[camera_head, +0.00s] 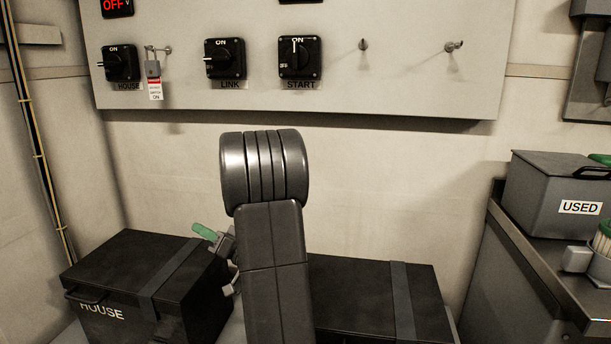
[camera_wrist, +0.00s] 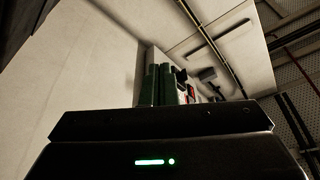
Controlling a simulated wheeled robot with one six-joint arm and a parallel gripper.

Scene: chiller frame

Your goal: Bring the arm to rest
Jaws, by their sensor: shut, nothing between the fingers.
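My arm stands upright in the middle of the head view, bent at a ribbed dark grey joint. My gripper (camera_head: 205,233) shows partly to the left of the arm, with green fingers pointing up and left; the rest is hidden behind the arm link. In the wrist view its green fingers (camera_wrist: 158,85) are together, with nothing visible held. Beyond them are the pale wall and the panel seen at a steep angle. The gripper appears above the black HOUSE box and apart from the panel.
The wall panel (camera_head: 400,90) carries HOUSE (camera_head: 121,63), LINK (camera_head: 225,58) and START (camera_head: 298,57) switches, and a tagged padlock (camera_head: 153,68). Black boxes (camera_head: 110,275) (camera_head: 385,280) flank the arm. A grey USED bin (camera_head: 550,190) stands on the right bench. Wall space above the boxes is clear.

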